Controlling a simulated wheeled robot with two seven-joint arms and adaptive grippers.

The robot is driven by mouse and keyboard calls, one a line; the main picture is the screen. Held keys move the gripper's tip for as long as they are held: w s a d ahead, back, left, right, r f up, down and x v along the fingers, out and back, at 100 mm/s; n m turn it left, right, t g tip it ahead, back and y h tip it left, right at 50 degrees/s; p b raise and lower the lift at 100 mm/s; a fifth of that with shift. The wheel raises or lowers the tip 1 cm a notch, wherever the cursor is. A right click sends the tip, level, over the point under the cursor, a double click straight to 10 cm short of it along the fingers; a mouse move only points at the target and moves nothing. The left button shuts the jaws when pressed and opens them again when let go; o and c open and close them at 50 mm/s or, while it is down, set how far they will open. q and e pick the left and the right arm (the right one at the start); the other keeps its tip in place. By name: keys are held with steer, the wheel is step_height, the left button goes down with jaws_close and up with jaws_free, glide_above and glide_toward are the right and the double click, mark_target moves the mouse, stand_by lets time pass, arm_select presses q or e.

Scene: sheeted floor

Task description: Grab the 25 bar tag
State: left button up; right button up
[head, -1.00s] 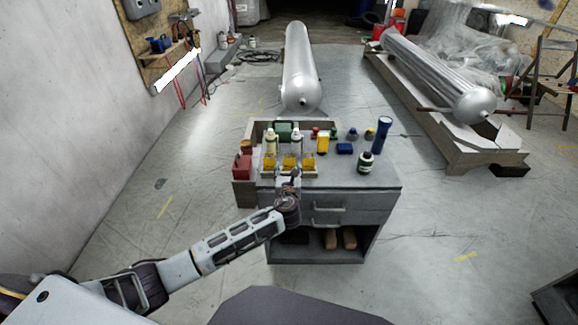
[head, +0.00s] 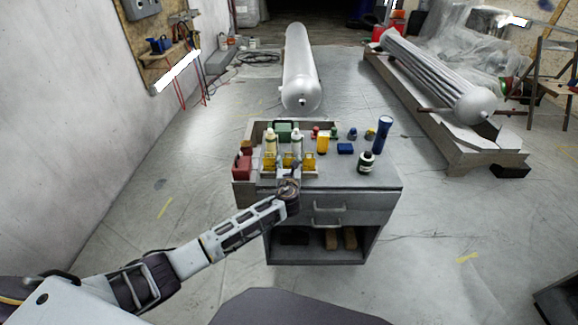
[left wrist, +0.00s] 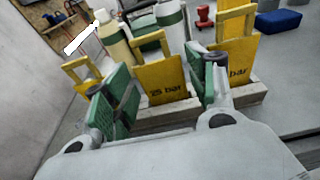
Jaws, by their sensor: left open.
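Three yellow tags with loop handles stand in a pale wooden holder at the front left of the grey cabinet top. In the left wrist view the middle tag (left wrist: 160,78) appears to read "25 bar"; it also shows in the head view (head: 289,160). The right tag (left wrist: 232,62) shows "bar", its number hidden behind a finger. The left tag (left wrist: 76,72) is partly hidden. My left gripper (left wrist: 158,92) is open, its green-padded fingers on either side of the middle tag, apart from it. In the head view it is at the cabinet's front edge (head: 289,184).
Bottles with white tops (head: 270,142) stand just behind the tags. A red box (head: 242,166) is at left. The front right of the cabinet top (head: 340,180) is clear.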

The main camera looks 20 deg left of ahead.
steer(key=shift+s, duration=0.15)
arm_select(q)
steer(key=c, duration=0.6)
steer(key=shift+c, duration=0.2)
steer(key=shift+r, duration=0.55)
step_height(320, 180, up, 9)
steer(key=p, duration=0.2)
arm_select(e)
steer(key=s, duration=0.1)
steer(key=s+d, duration=0.2)
steer(key=shift+s+d+f, duration=0.2)
steer(key=shift+s+f, duration=0.05)
steer(key=shift+s, duration=0.25)
